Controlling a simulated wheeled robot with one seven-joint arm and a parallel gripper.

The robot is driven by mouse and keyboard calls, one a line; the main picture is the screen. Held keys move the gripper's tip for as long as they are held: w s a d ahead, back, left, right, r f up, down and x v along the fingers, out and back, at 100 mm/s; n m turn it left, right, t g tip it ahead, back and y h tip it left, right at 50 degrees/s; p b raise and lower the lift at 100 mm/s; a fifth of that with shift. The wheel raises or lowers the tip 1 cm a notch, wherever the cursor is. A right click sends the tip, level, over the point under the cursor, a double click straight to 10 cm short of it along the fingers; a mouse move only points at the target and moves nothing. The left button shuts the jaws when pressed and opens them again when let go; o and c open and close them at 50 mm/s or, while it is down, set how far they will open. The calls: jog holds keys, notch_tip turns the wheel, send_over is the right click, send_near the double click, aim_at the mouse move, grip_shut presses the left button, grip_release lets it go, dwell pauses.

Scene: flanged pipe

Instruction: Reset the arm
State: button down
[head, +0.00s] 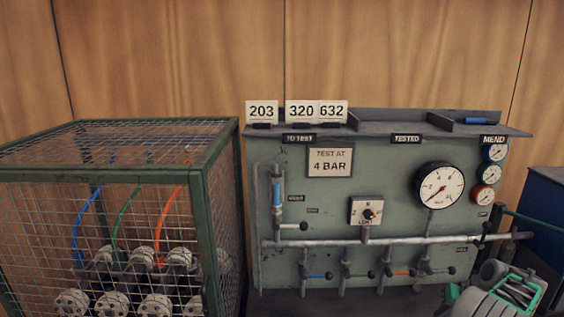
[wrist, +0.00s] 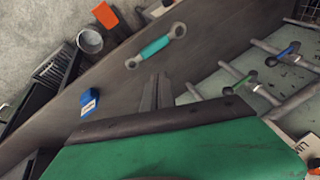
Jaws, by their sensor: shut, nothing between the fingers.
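My gripper (wrist: 156,92) shows in the wrist view with its two dark fingers together and nothing between them. The fingers point out over a grey bench top (wrist: 215,40). A teal-handled piece with metal ends (wrist: 156,47) lies on the bench beyond the fingertips, apart from them. In the head view, part of my arm shows grey and green at the lower right corner, in front of the panel's right end. My fingertips cannot be made out there.
A green test panel (head: 325,205) with a large gauge (head: 439,186), pipes and small valves stands at the back. A wire mesh cage (head: 222,195) stands left. In the wrist view, a blue block (wrist: 89,103), a bucket (wrist: 90,41) and an orange item (wrist: 105,14) lie left.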

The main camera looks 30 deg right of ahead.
jog(key=s+a+f+m+g+y, duration=0.25)
jog(key=s+a+f, duration=0.25)
jog(key=a+f, duration=0.35)
jog(key=a+r+m+g, duration=0.1)
jog(key=a+r, duration=0.2)
jog(key=a, duration=0.8)
jog(key=w+a+r+n, duration=0.4)
jog(key=w+a+r, duration=0.1)
jog(key=a, duration=0.8)
jog(key=w+a+r+n+t+h, duration=0.1)
jog(key=w+a+r+n, duration=0.4)
jog(key=a, duration=0.9)
jog(key=w+a+r+n+h+p, duration=0.1)
jog(key=w+a+r+n, duration=0.3)
jog(key=a+r, duration=0.5)
jog(key=a, duration=0.4)
jog(key=shift+w+a+r+t, duration=0.2)
jog(key=shift+w+r+t, duration=0.15)
jog(key=shift+w+r, duration=0.05)
jog(key=c, duration=2.2)
grip_release()
jog(key=shift+n, duration=0.25)
